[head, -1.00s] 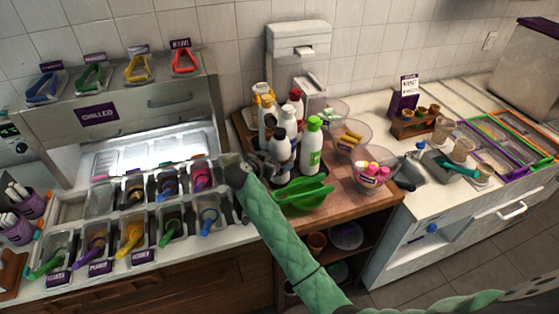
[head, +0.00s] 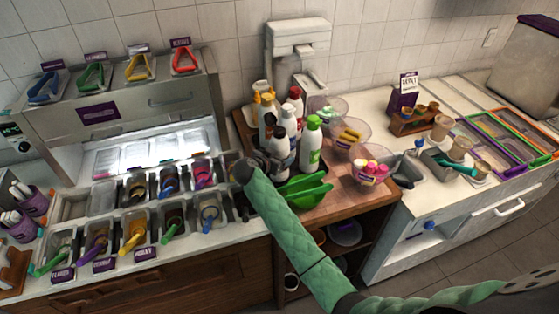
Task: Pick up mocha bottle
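Several squeeze bottles stand upright in a group on the wooden counter. A white bottle with a dark cap (head: 280,148) stands at the front left and may be the mocha bottle, but I cannot read its label. My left gripper is out of view.
Topping cups (head: 371,172) stand to the right. Topping bins with coloured scoops (head: 133,236) fill the left counter. A white dispenser (head: 298,45) stands behind.

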